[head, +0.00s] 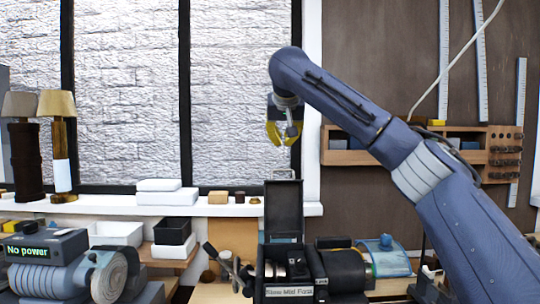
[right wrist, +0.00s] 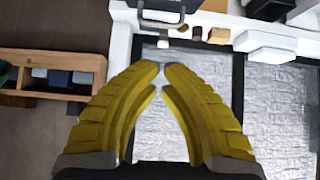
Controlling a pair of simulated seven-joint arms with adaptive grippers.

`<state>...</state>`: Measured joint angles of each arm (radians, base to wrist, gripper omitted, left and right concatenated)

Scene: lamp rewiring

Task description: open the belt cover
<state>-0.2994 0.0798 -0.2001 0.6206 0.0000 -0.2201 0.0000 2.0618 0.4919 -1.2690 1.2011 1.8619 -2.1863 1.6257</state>
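The belt cover (head: 283,212) is a black panel standing upright, swung up from the dark machine housing (head: 290,268) at the bottom centre in the head view. A thin metal handle (head: 282,174) sits at its top edge. The handle also shows at the top of the right wrist view (right wrist: 160,14). My right gripper (head: 283,138) has yellow fingers and hangs above the handle, apart from it. In the right wrist view its fingertips (right wrist: 162,68) nearly meet, with nothing between them. My left gripper is in neither view.
A grinder-like machine (head: 50,277) with a "No power" display stands at the lower left. White boxes (head: 166,193) sit on the window sill. A wooden wall rack (head: 345,157) is behind my right arm. The air around the right gripper is clear.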

